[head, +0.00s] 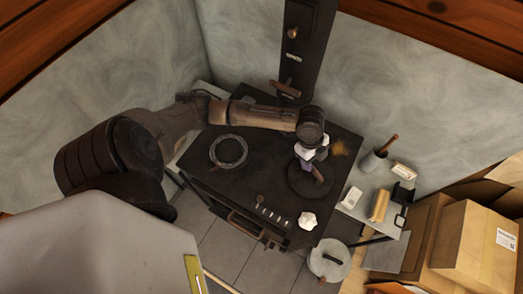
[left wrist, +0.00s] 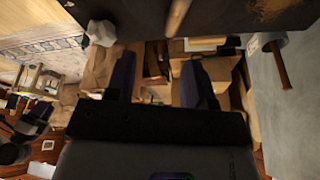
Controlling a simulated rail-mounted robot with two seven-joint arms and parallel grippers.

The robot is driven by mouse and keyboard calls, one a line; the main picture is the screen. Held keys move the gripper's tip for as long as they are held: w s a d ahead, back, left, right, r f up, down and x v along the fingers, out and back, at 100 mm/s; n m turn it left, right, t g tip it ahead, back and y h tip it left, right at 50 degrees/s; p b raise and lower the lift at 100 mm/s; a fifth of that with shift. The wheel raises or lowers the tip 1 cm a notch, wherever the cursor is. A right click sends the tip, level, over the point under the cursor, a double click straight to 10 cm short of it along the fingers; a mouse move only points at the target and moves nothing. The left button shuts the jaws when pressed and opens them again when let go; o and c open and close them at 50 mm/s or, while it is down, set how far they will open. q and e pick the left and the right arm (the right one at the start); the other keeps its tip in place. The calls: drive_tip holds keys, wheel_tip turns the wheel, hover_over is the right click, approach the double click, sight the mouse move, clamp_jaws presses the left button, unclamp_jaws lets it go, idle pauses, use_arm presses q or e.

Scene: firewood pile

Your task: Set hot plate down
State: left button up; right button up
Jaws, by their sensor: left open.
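The hot plate, a dark round disc (head: 300,185), lies on the right part of the black stove top (head: 262,165). A brown handle-like piece (head: 318,174) shows over the disc. My left gripper (head: 316,160) is just above the disc, covering part of it. In the left wrist view its two fingers (left wrist: 159,68) are spread apart with no object held between them. A wooden handle (left wrist: 178,14) shows beyond the fingertips at the top edge of that view. Whether the fingers touch the plate cannot be told. My right gripper is not in view.
An open burner ring (head: 228,151) is at the stove's left. A white crumpled lump (head: 308,220) sits at its front corner. The side bench holds a pot with a wooden handle (head: 375,160) and small items. Cardboard boxes (head: 475,250) stand at the right. A stovepipe (head: 307,45) rises behind.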

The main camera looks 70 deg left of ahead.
use_arm(q)
drive_tip(key=s+d+f+n+t, duration=0.1)
drive_tip(key=s+d+f+n, duration=0.25)
drive_tip(key=s+d, duration=0.6)
drive_tip(key=s+a+r+n+t+y, duration=0.1)
drive_tip(key=s+a+r+n+y, duration=0.1)
drive_tip(key=s+n, duration=0.7)
drive_tip(key=s+a+y, duration=0.1)
drive_tip(key=s, duration=0.2)
drive_tip(key=shift+s, duration=0.1)
